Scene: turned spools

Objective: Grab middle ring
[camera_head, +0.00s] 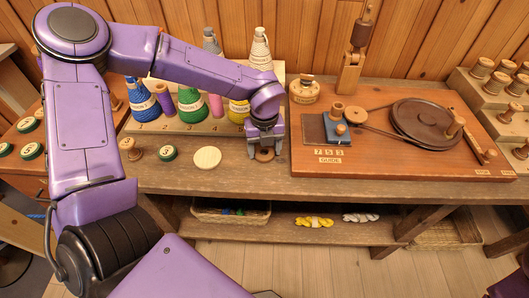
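A small brown wooden ring (264,154) lies on the workbench near its front edge. My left gripper (265,148) points down over it, with its two fingers apart, one on each side of the ring. The picture is too small to tell whether the fingers touch it. Left of it on the bench are a pale round disc (207,158), a green-rimmed disc (168,153) and a small wooden spool (130,149). My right gripper is not in view.
A wooden board (390,160) with a large dark wheel (428,122) and a block with a peg (328,127) is close on the right. Thread cones (189,103) stand on a rack behind. A stepped spool stand (490,100) is far right. A shelf with yarn (314,222) is below.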

